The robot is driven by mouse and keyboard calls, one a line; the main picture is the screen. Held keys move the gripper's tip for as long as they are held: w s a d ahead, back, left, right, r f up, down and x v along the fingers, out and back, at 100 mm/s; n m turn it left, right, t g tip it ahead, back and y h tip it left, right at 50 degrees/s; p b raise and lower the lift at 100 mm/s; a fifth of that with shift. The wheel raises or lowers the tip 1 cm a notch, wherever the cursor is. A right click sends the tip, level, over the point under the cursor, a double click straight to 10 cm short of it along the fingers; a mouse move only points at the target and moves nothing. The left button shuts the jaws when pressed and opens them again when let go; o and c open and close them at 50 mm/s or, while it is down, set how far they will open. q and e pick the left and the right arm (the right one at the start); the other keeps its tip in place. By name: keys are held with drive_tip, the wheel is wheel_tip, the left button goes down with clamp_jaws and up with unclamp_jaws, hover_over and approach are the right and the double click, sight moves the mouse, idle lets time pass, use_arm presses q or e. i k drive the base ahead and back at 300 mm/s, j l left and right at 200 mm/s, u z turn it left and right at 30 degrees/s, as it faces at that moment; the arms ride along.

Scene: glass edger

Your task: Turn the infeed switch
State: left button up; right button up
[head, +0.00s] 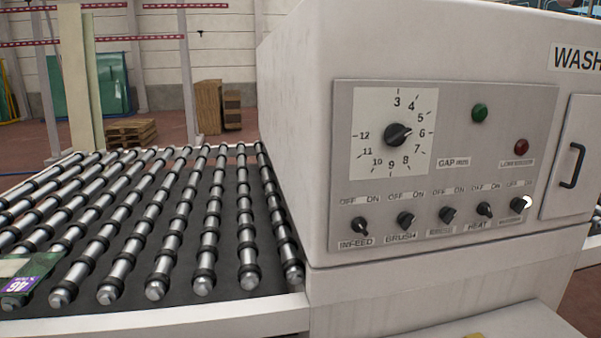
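The infeed switch (360,226) is a small black rotary knob at the lower left of the grey control panel (450,110) on the white washer. The label INFEED (356,243) is below it and OFF and ON are printed above it. The knob is too small to tell surely which mark it points to. Neither of my grippers shows in the head view, and nothing is touching the switch.
More knobs run to the right, starting with the brush switch (405,220). A large gap dial (397,134), a green button (479,113) and a red button (521,146) are above. A roller conveyor (215,228) lies left. Space before the panel looks clear.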

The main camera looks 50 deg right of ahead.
sight(359, 224)
drive_tip(key=z, duration=2.4)
drive_tip(key=i+l, duration=0.25)
drive_tip(key=l, duration=0.2)
drive_tip(key=i+l, duration=0.3)
drive_tip(key=l, duration=0.15)
